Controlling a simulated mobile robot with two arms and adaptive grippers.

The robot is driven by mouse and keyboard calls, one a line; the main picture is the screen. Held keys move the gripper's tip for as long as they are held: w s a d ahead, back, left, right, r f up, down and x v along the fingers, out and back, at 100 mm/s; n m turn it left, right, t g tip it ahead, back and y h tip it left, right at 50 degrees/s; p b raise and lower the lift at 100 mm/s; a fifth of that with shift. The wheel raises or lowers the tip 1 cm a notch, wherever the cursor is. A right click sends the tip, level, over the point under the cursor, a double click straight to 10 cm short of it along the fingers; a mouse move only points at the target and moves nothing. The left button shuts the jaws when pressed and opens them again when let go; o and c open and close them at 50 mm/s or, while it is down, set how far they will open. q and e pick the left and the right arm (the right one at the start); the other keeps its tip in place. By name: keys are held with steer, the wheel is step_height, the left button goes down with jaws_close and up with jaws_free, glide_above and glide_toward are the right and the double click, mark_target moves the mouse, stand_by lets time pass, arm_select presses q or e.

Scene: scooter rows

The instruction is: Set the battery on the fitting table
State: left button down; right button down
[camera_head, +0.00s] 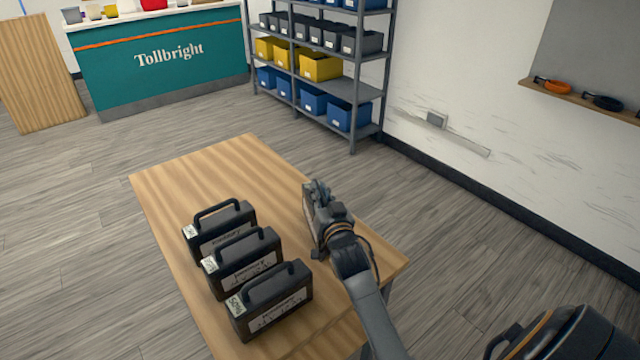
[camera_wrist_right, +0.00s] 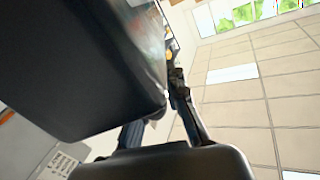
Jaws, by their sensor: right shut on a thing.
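Three dark batteries with top handles stand in a row on a wooden table (camera_head: 165,185): a far one (camera_head: 222,240), a middle one (camera_head: 243,270) and a near one (camera_head: 275,312). My right gripper (camera_head: 318,192) is over the table's right part, apart from the row. It is shut on a dark thing, likely a battery, mostly hidden by the gripper in the head view. In the right wrist view a large dark block (camera_wrist_right: 80,70) fills the upper left, close to the camera. I cannot tell whether it touches the table. My left gripper is not in view.
A shelf rack (camera_head: 365,75) with blue, yellow and grey bins stands behind the table. A green Tollbright counter (camera_head: 165,85) is at the back left. A wall ledge (camera_head: 590,100) holds small items at right. The table's far end is bare, and floor is open to the left.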

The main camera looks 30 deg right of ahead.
steer(key=shift+f, duration=0.35)
steer(key=c, duration=1.6)
jaws_free()
steer(key=shift+f, duration=0.35)
steer(key=shift+c, duration=0.2)
steer(key=shift+o, duration=1.3)
steer(key=shift+r, duration=0.1)
steer(key=v, duration=1.2)
